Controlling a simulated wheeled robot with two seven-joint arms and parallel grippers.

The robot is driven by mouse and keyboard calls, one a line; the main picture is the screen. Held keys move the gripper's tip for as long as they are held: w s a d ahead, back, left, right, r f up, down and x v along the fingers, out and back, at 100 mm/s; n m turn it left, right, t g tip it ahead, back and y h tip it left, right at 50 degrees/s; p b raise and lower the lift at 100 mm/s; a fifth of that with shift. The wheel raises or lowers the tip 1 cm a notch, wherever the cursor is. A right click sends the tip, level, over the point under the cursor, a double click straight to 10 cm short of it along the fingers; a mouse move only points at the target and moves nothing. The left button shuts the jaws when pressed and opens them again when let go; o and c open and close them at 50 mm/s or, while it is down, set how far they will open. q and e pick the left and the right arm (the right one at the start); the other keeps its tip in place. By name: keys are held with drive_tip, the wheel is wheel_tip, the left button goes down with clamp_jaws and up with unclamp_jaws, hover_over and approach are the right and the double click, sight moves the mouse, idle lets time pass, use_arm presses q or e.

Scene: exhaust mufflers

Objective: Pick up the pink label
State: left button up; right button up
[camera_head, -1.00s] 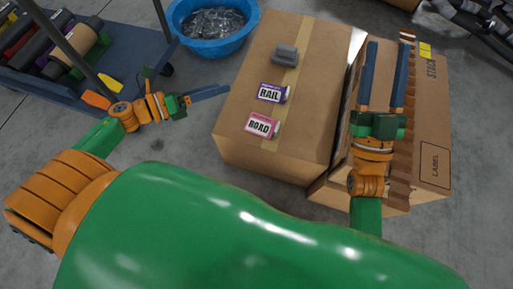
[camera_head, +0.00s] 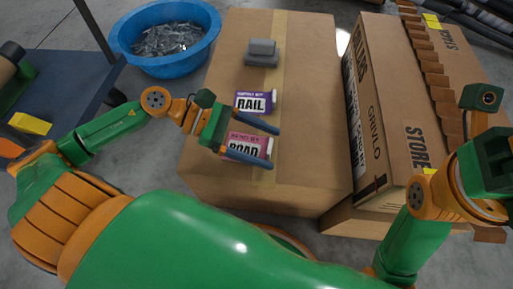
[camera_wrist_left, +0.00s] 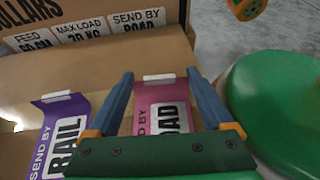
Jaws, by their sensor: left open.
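The pink label (camera_head: 240,147), marked ROAD, lies on top of a large cardboard box (camera_head: 215,60). My left gripper (camera_head: 274,147) is open, with its two blue fingers reaching across the label from the left. In the left wrist view, the pink label (camera_wrist_left: 162,115) shows between the open fingers (camera_wrist_left: 160,75), with its pale end strip near the fingertips. I cannot tell whether the fingers touch it. My right gripper (camera_head: 488,165) is at the right edge, partly cut off, and its fingers do not show clearly.
A purple RAIL label (camera_head: 252,101) lies just beyond the pink one. A grey block (camera_head: 262,52) sits farther back. A tall cardboard box (camera_head: 395,110) stands close on the right. A blue tub (camera_head: 165,66) and a cart (camera_head: 60,75) are at the left.

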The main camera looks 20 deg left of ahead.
use_arm(q)
clamp_jaws()
